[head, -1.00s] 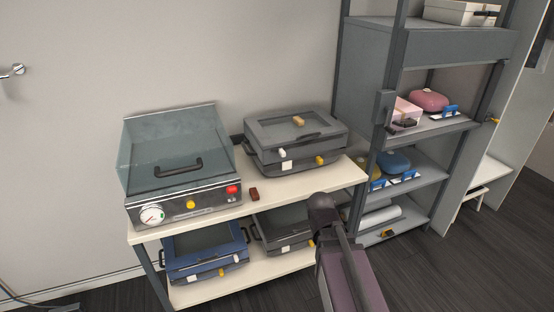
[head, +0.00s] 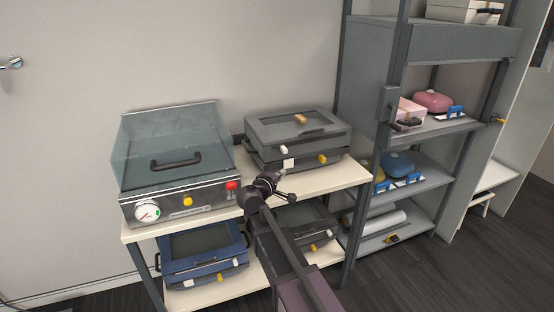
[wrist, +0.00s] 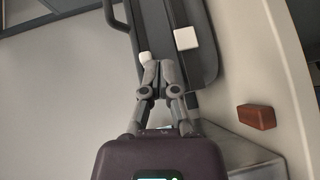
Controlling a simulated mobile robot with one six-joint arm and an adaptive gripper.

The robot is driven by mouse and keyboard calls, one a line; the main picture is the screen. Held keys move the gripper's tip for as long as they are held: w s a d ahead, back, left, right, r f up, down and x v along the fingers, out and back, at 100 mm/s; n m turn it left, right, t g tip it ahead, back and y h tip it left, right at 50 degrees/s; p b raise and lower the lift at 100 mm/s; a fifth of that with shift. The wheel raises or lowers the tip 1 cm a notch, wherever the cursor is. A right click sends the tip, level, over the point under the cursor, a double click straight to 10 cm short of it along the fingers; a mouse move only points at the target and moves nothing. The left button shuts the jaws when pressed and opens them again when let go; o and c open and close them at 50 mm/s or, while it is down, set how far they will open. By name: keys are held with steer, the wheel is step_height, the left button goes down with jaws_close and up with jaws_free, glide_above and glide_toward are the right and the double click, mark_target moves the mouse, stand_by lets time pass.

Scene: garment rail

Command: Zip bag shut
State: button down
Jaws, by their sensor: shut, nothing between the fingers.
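A grey zip bag (head: 297,130) lies on the top board of the white-topped stand in the head view. Its side (wrist: 205,65) fills the upper middle of the wrist view. It has a white pull (head: 280,149), a square white tag (head: 288,164) and a yellow pull (head: 322,159) on its front. In the wrist view the white pull (wrist: 146,57) sits just left of my fingertips and the tag (wrist: 185,38) lies beyond them. My gripper (wrist: 161,68) is shut and empty in front of the bag; whether it touches the pull is unclear.
A clear-lidded machine (head: 175,165) with a gauge stands left of the bag. A brown block (wrist: 257,116) lies on the board in the wrist view. Blue (head: 203,248) and dark grey (head: 310,218) cases lie below. A shelf unit (head: 420,150) stands close on the right.

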mark_target(281, 149)
steer(key=a+n+t, duration=0.1)
steer(key=w+a+r, duration=0.1)
steer(key=a, duration=0.1)
steer(key=w+a+n+t, duration=0.1)
steer(key=a, duration=0.1)
steer(key=shift+a+r+n+t+y+b, duration=0.1)
steer(key=shift+r+n+t+y+b, duration=0.2)
steer(key=shift+r+y, duration=0.1)
steer(key=shift+w, duration=0.15)
steer(key=shift+x, duration=4.95)
